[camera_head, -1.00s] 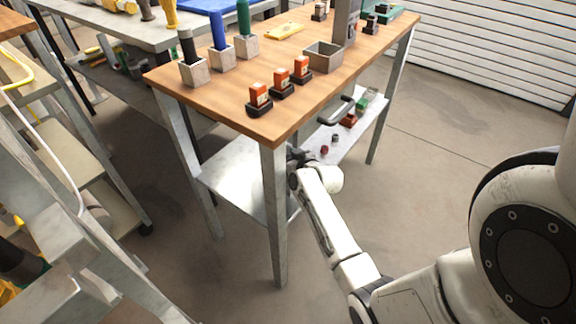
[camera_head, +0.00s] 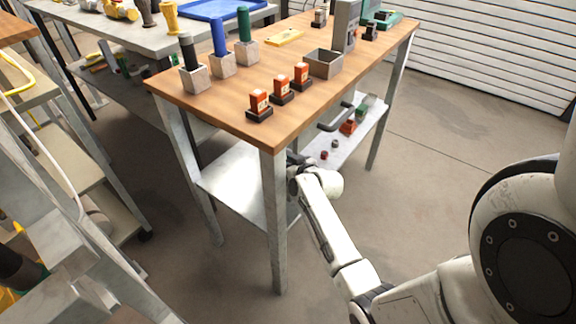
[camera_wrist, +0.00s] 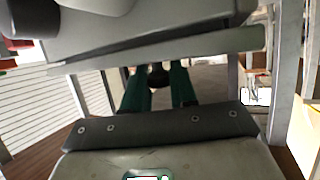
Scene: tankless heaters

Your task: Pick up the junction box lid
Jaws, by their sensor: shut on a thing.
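My gripper (camera_head: 294,160) is mostly hidden behind the near table leg in the head view, below the wooden tabletop and above the lower shelf. In the wrist view its two green fingers (camera_wrist: 160,78) are close around a small dark thing (camera_wrist: 158,75). I cannot tell whether this is the junction box lid. A grey, open-topped box (camera_head: 323,63) stands on the wooden table. No lid can be made out with certainty in either view.
The wooden table (camera_head: 225,104) has a metal lower shelf (camera_head: 240,178). Several orange-and-black parts (camera_head: 259,105) stand near its front edge, with colored handles in blocks behind. A dark curved handle (camera_head: 335,118) is below the tabletop's right edge. Open floor lies right.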

